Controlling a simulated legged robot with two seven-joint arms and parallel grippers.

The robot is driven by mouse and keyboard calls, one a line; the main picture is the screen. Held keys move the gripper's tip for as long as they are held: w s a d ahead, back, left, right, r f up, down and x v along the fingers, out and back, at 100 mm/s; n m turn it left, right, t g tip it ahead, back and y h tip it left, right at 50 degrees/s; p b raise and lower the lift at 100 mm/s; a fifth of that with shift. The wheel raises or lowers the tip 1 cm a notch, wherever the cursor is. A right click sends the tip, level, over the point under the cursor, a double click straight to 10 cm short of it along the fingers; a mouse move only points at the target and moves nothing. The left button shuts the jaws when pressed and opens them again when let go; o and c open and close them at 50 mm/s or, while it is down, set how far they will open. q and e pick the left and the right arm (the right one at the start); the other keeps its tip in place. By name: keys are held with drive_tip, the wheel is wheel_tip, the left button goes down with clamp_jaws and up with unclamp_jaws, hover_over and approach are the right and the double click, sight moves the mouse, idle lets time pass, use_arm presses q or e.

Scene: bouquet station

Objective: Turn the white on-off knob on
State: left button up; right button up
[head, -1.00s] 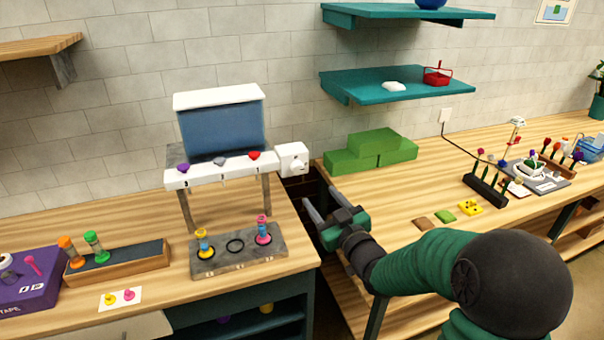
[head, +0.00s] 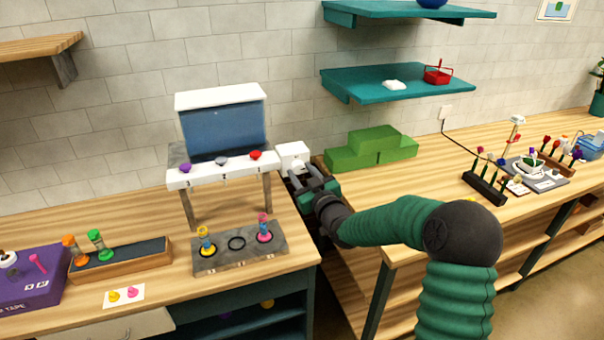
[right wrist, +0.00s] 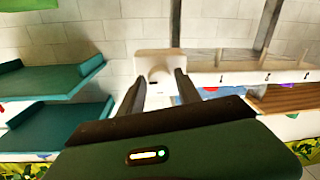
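The white on-off knob sits on a white box (head: 292,152) at the right end of the white dispenser stand (head: 222,168). In the head view my right gripper (head: 298,178) is just in front of and below this box and covers most of the knob. In the right wrist view the white box (right wrist: 150,60) is straight ahead, and the knob (right wrist: 158,76) shows between the finger tips. The two fingers of the right gripper (right wrist: 161,82) are apart, one on each side of the knob. I cannot tell whether they touch it. My left gripper is not in view.
A grey holder (head: 218,262) with two small hourglasses stands below the dispenser. Green blocks (head: 372,148) lie on the right bench, near my forearm. Teal shelves (head: 400,85) hang on the wall above. A gap separates the two benches.

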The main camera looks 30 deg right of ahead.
clamp_jaws()
drive_tip(key=shift+f+b, duration=0.15)
drive_tip(key=shift+b, duration=0.25)
drive_tip(key=shift+m, duration=0.4)
drive_tip(key=shift+o, duration=2)
unclamp_jaws()
drive_tip(key=shift+d, duration=0.1)
drive_tip(key=s+a+b, duration=0.2)
drive_tip(key=s, duration=1.4)
drive_tip(key=shift+s+a, duration=0.3)
drive_tip(key=shift+a, duration=0.05)
